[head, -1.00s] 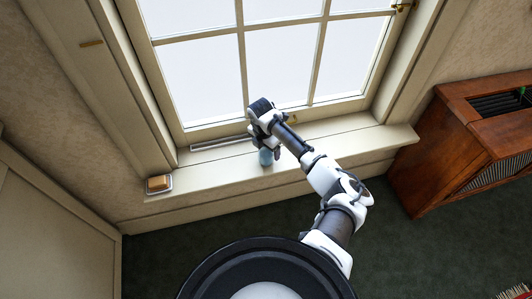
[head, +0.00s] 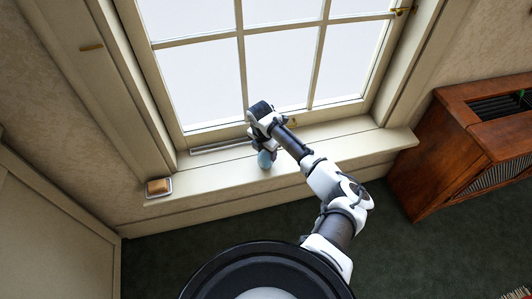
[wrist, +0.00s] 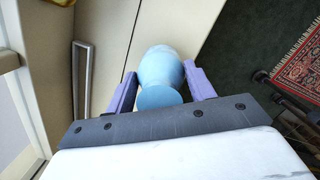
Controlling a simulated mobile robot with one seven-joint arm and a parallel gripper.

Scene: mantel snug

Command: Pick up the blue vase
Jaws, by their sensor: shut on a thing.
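The blue vase (head: 265,159) is small and light blue, at the window sill (head: 213,171) in the head view. In the wrist view the vase (wrist: 160,73) sits between the two purple fingers of my gripper (wrist: 160,88). My gripper is shut on it; in the head view the gripper (head: 268,147) is over the sill, partly hidden by my wrist. I cannot tell whether the vase still touches the sill.
A soap-like block in a small dish (head: 158,187) is at the sill's left end. The window (head: 285,65) stands close behind my gripper. A wooden cabinet (head: 450,150) is at right. A patterned rug (wrist: 301,58) lies on the dark floor.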

